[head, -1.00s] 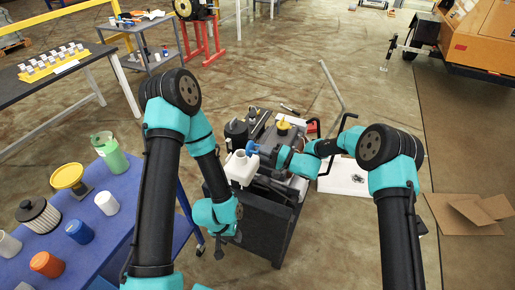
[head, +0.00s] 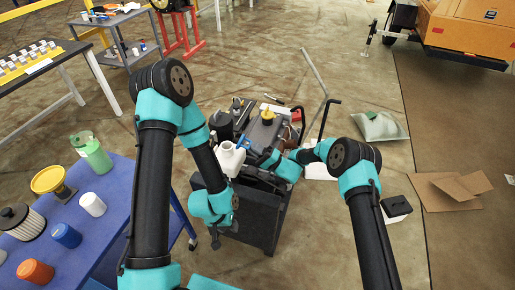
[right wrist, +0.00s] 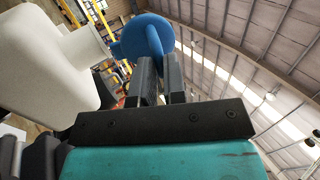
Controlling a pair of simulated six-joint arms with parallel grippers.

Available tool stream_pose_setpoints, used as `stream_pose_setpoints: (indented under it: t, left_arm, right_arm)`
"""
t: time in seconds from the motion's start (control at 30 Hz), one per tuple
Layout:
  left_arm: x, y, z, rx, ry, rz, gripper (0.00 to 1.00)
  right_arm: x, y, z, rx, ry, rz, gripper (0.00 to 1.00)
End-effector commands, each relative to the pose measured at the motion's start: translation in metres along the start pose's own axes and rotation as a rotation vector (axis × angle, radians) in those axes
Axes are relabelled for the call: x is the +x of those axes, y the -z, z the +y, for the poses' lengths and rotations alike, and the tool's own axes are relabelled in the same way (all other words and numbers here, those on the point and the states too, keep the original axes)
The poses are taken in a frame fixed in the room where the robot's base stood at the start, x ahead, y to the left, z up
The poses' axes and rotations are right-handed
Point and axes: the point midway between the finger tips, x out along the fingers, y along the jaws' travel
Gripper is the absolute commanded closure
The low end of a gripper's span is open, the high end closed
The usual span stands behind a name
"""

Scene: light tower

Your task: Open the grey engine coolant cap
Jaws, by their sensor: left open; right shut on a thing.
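A white tank (head: 229,161) stands at the front of the engine block; it also fills the left of the right wrist view (right wrist: 45,65). No grey cap stands out; the cap I see is blue (right wrist: 146,36). My right gripper (right wrist: 160,75) is shut on this blue cap, which sits right beside the tank's neck. I cannot tell whether cap and neck touch. In the head view the blue cap (head: 243,143) is small, at the tip of my right gripper (head: 256,154). My left gripper (head: 215,240) hangs low in front of the engine, empty.
A yellow cap (head: 267,115) is on the engine behind the tank. A blue table (head: 115,205) at left holds a green jug (head: 92,152), a yellow-topped part (head: 48,180), and several small containers. Cardboard (head: 455,188) and a grey-green bag (head: 379,126) lie on the floor at right.

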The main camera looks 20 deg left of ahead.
Motion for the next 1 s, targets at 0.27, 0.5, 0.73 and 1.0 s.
stream_pose_setpoints:
  t: [0.27, 0.5, 0.73, 1.0]
  left_arm:
    - [0.000, 0.000, 0.000, 0.000, 0.000, 0.000, 0.57]
    - [0.000, 0.000, 0.000, 0.000, 0.000, 0.000, 0.57]
    - [0.000, 0.000, 0.000, 0.000, 0.000, 0.000, 0.57]
    - [0.000, 0.000, 0.000, 0.000, 0.000, 0.000, 0.57]
  right_arm:
    - [0.001, -0.001, 0.001, 0.002, -0.001, -0.003, 0.87]
    - [0.001, -0.001, 0.000, 0.001, -0.001, -0.002, 0.64]
    - [0.000, 0.000, 0.000, 0.001, -0.001, -0.001, 0.63]
    - [-0.016, 0.000, 0.000, 0.001, -0.002, 0.001, 0.63]
